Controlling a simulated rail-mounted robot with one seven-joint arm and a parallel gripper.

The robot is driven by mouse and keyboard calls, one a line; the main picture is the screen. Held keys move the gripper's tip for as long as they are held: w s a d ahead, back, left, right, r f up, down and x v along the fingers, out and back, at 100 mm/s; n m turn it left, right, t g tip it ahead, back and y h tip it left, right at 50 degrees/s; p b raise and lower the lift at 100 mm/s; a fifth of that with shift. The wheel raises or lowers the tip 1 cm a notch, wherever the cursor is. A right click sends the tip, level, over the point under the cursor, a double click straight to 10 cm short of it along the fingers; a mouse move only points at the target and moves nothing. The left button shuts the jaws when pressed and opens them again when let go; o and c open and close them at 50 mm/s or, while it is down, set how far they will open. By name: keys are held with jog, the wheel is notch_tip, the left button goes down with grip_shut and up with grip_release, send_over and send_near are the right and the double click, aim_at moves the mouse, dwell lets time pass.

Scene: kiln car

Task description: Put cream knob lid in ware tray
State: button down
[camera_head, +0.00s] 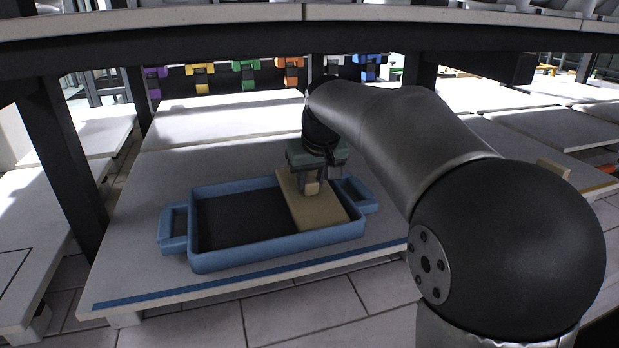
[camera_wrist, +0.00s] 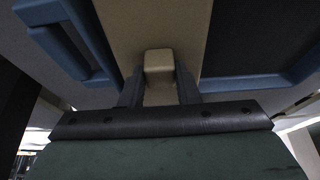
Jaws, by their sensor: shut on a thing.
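The cream knob lid (camera_head: 318,212) is a flat rectangular slab with a block knob on top. It is in the right end of the blue ware tray (camera_head: 235,262), whose bottom is dark. My gripper (camera_head: 310,188) is above the lid with its fingers shut on the knob. In the wrist view the cream knob (camera_wrist: 158,66) is between the two dark fingers, and the tray's blue rim and handle (camera_wrist: 68,38) show beside the lid. Whether the lid rests on the tray floor or is slightly above it, I cannot tell.
The tray stands on a pale slab (camera_head: 130,262) with a blue stripe along its front edge. The left part of the tray is empty. Dark posts (camera_head: 62,165) and an overhead shelf (camera_head: 250,42) frame the space. Several coloured clamps (camera_head: 245,73) hang behind.

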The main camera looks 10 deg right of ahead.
jog(key=c, duration=1.1)
grip_release()
jog(key=shift+s+f, duration=0.1)
jog(key=shift+f, duration=0.7)
jog(key=shift+p+v, duration=0.9)
jog(key=shift+v, duration=1.15)
jog(key=s+d+p, duration=0.2)
jog(key=s, duration=0.9)
jog(key=shift+d+f, duration=0.2)
jog(key=shift+d, duration=0.05)
